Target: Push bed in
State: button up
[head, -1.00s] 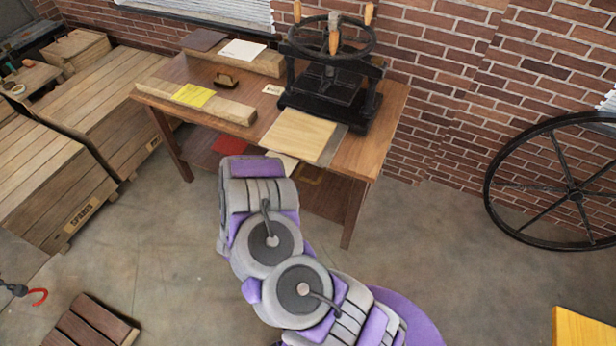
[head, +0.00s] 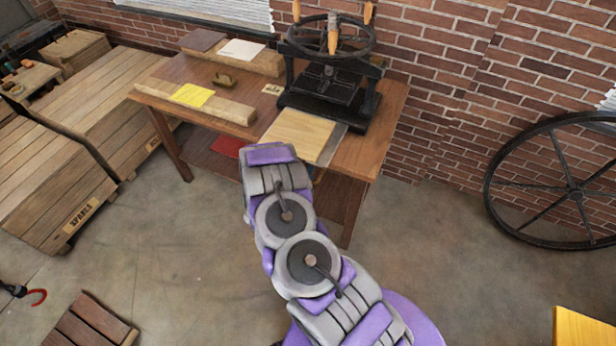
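A black hand press (head: 328,75) with a wheel on top and wooden handles stands at the back right of a wooden table. A pale wooden board (head: 296,136), which looks like the bed, sticks out of the press toward me. It lies on a grey plate (head: 331,146) whose right strip shows. My arm reaches up toward the front edge of the table, below the board. My gripper is not visible; it is hidden behind my arm's end or out of sight, so its contact with the board cannot be told.
Wooden crates (head: 60,190) stand left. A large spoked wheel (head: 572,187) leans right. Floor before the table is clear.

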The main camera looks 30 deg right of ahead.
grip_shut()
dwell(0.6)
